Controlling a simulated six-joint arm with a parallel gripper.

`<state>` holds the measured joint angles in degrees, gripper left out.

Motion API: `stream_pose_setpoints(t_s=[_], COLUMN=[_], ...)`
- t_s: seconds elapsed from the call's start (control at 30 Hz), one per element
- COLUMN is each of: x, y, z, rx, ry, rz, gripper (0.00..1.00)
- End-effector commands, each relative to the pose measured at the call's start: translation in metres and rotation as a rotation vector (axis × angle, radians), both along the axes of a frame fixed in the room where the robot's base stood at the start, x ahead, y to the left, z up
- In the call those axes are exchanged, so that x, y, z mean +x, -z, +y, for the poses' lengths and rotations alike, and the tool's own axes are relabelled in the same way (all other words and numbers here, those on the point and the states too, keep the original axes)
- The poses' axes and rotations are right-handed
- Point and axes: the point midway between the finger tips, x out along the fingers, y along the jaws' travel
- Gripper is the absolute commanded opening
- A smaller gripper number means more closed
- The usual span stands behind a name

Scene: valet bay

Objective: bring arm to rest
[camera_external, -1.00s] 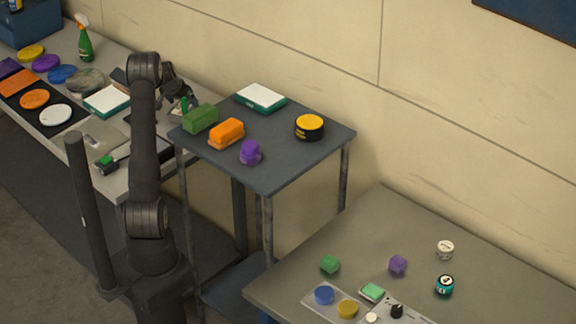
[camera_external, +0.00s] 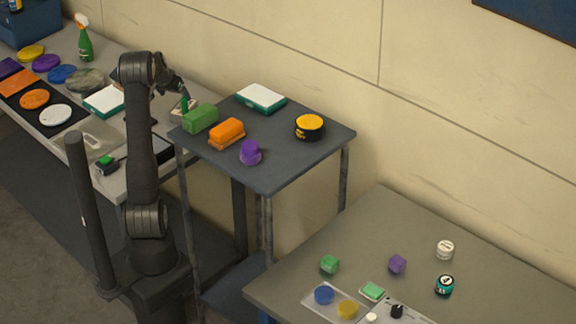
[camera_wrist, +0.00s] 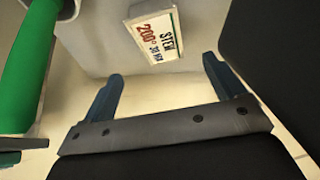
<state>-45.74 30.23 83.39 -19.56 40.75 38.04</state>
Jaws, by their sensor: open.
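My gripper (camera_wrist: 164,70) is open in the wrist view, with its two dark blue-grey fingers spread and nothing between them. In the external view, my arm stands between the long left bench (camera_external: 92,150) and the grey cart (camera_external: 290,153). Its upper link rises from the base and the wrist is folded over toward the back right. The wrist end hangs near the cart's back left corner; its fingertips are too small to make out there.
A green cylinder (camera_wrist: 25,70) is close at the left of the wrist view. On the cart stand a green block (camera_external: 200,118), an orange block (camera_external: 227,132), a purple piece (camera_external: 250,153), a white-green box (camera_external: 262,97) and a yellow-topped black tin (camera_external: 309,127).

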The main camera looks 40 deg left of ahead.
Motion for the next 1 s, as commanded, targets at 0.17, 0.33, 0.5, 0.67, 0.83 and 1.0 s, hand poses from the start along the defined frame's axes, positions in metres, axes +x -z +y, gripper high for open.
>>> stream_pose_setpoints(t_s=[0.17,0.33,0.5,0.67,0.83,1.0], x=[0.008,0.023,0.037,0.051,0.053,0.056], y=[0.017,0.045,0.071,0.096,0.070,0.046], z=[0.002,0.008,0.013,0.018,0.019,0.001], rx=[-0.003,-0.003,-0.003,-0.003,0.004,0.001], ry=[0.001,0.001,0.000,0.000,0.001,0.004], rz=[0.004,0.003,0.003,0.003,-0.003,-0.001], gripper=[0.88,0.88,0.88,0.88,0.88,0.88])
